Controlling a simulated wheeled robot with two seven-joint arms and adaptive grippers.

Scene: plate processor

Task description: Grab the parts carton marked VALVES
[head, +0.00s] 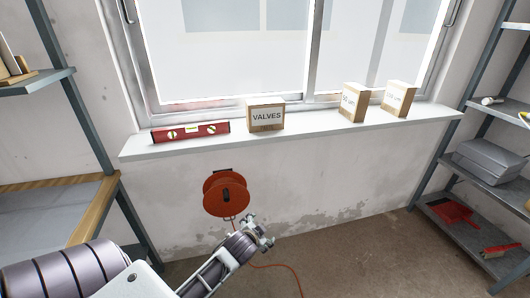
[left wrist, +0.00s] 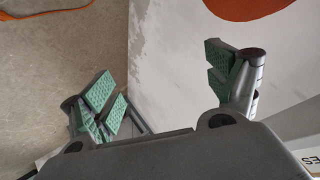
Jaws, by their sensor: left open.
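The carton marked VALVES (head: 266,117) is a small brown box with a white label. It stands upright on the white windowsill (head: 310,125), right of a red level. In the left wrist view a corner of a box with the letters "ES" (left wrist: 311,161) shows at the lower right edge. My left gripper (head: 262,232) is below the sill, in front of the wall, lower than the carton and apart from it. In the left wrist view its green-padded fingers (left wrist: 160,85) are spread wide with nothing between them. My right gripper is not in view.
A red spirit level (head: 190,132) lies left of the carton. Two more labelled cartons (head: 353,102) (head: 398,98) stand further right on the sill. An orange cable reel (head: 226,193) hangs on the wall below. Shelves (head: 482,172) stand right; a wooden-edged bench (head: 100,205) stands left.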

